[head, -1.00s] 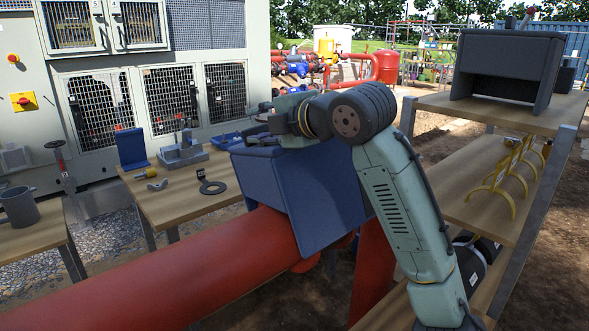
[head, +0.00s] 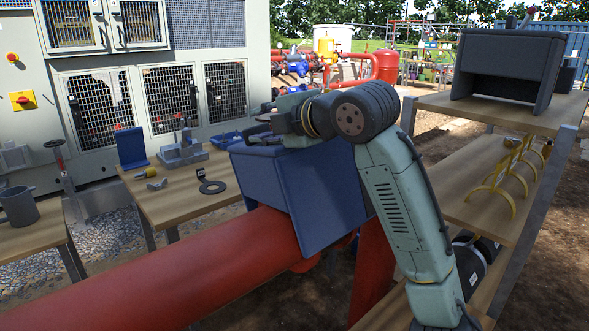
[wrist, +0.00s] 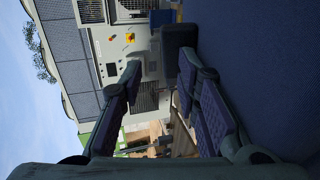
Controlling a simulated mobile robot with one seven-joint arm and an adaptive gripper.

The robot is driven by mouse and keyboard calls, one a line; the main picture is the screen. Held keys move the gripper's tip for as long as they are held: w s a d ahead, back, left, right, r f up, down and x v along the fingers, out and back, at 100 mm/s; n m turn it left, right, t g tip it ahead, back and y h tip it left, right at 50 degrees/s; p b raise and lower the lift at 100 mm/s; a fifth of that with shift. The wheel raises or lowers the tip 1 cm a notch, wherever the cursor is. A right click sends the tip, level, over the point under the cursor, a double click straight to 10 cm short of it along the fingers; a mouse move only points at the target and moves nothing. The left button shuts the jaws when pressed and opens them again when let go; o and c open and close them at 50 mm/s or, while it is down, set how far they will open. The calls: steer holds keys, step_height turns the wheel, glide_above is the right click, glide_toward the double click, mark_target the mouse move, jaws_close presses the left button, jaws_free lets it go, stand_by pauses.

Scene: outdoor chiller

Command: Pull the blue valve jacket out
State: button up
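The blue valve jacket (head: 290,190) sits over the red pipe (head: 170,275), below my arm. In the wrist view its dark blue surface (wrist: 265,70) fills the right side, close beside one finger. My gripper (head: 263,122) is at the jacket's top edge, pointing left. In the wrist view the two fingers of my gripper (wrist: 160,65) are spread apart with a clear gap. A dark block (wrist: 180,48) shows by the right fingertip; I cannot tell whether they touch. My wrist hides part of the jacket's top.
A wooden table (head: 190,205) with a blue plate, a grey fixture and a black ring stands behind the pipe at left. A shelf (head: 440,108) on the right bears a dark jacket (head: 508,65), with yellow hoops below. A grey chiller cabinet (head: 225,60) stands behind.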

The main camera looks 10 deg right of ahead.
mark_target(297, 172)
steer(key=shift+s+d+f, duration=0.2)
steer(key=shift+d+f, duration=0.1)
steer(key=shift+d, duration=0.15)
steer(key=shift+s+d+f, duration=0.2)
steer(key=shift+d+f, duration=0.1)
steer(key=shift+d, duration=0.15)
steer(key=shift+c, duration=0.7)
steer(key=shift+o, duration=0.4)
steer(key=shift+s+d+r, duration=0.15)
steer(key=shift+s+d, duration=0.1)
steer(key=shift+s, duration=0.15)
steer(key=o, duration=0.6)
steer(key=shift+v, duration=1.5)
steer(key=o, duration=0.8)
steer(key=shift+v, duration=1)
steer(key=shift+c, duration=0.2)
steer(key=shift+s+a+r, duration=0.1)
steer(key=shift+s, duration=0.1)
